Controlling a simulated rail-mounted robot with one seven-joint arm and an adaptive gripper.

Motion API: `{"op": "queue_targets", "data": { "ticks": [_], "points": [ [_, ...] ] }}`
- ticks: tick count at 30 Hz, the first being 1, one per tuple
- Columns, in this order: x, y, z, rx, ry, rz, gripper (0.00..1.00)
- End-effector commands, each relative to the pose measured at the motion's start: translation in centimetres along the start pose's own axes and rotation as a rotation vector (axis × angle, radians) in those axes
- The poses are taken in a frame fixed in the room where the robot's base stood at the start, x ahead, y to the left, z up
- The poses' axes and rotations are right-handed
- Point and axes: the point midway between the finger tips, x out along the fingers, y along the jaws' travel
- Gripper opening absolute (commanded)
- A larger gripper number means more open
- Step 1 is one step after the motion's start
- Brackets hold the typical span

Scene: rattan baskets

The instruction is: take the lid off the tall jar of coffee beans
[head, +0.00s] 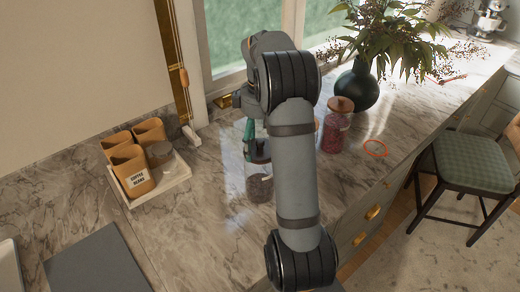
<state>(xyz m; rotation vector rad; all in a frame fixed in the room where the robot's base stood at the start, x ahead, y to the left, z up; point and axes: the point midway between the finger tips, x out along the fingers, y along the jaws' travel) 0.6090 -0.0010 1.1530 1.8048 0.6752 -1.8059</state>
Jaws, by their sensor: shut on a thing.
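The tall glass jar (259,187) stands on the marble counter at the middle, with dark coffee beans low inside it. My arm hides its right side. My gripper (251,138), with teal fingers, points down at the top of the jar and is shut on the lid (261,156). The lid is small, dark and partly hidden by the gripper and arm. I cannot tell whether it rests on the rim or is raised.
A jar with red contents and a wooden lid (336,127) stands right of my arm, near a dark vase of foliage (357,90) and an orange ring (376,148). A tray (152,200) with tan canisters, one labelled coffee beans, is at left. Counter between tray and jar is clear.

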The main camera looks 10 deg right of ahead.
Motion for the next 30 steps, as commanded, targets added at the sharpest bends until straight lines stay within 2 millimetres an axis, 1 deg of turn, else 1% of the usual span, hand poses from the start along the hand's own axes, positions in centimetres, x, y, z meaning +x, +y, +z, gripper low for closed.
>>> {"op": "queue_targets", "data": {
  "ticks": [1, 8, 14, 18, 20, 23, 26, 27, 28, 30],
  "points": [
    [0.0, 0.0, 0.0, 0.0, 0.0, 0.0, 0.62],
    [0.0, 0.0, 0.0, 0.0, 0.0, 0.001, 0.48],
    [0.0, 0.0, 0.0, 0.0, 0.0, 0.001, 0.47],
    [-0.4, 0.1, 0.0, 0.0, 0.001, 0.002, 0.47],
    [-0.8, 0.1, 0.0, 0.0, 0.002, 0.003, 0.47],
    [-1.9, 0.1, -0.1, 0.001, 0.004, 0.003, 0.47],
    [-3.8, 0.2, -0.1, 0.0, 0.005, 0.005, 0.47],
    [-4.5, 0.0, 0.2, 0.002, 0.005, 0.005, 0.47],
    [-4.6, -0.3, 0.9, 0.003, 0.004, 0.004, 0.47],
    [-5.4, -0.9, 2.5, 0.004, 0.004, 0.005, 0.47]
  ]
}}
